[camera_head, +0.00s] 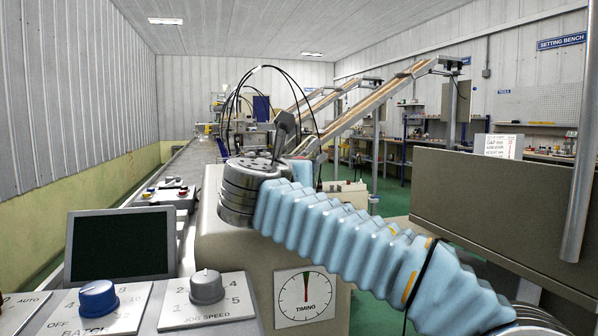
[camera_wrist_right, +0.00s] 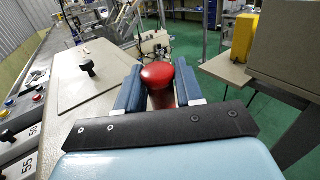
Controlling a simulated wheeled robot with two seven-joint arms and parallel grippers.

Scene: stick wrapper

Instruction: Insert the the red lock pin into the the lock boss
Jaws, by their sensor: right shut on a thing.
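The red lock pin (camera_wrist_right: 157,75) shows its rounded red head in the right wrist view. My right gripper (camera_wrist_right: 159,84) is shut on it, with one blue finger on each side of the head. The pin's lower part is hidden. In the head view my right arm in its light blue sleeve reaches in from the lower right; its fingers and the pin cannot be made out there. I cannot pick out the lock boss in either view. My left gripper is not in view.
A beige machine housing (camera_head: 222,262) carries a timing dial (camera_head: 306,297). A dark screen (camera_head: 120,245), a blue knob (camera_head: 97,299) and a grey knob (camera_head: 206,287) stand at the left. In the wrist view a black knob (camera_wrist_right: 87,68) sticks up from a beige panel (camera_wrist_right: 100,85).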

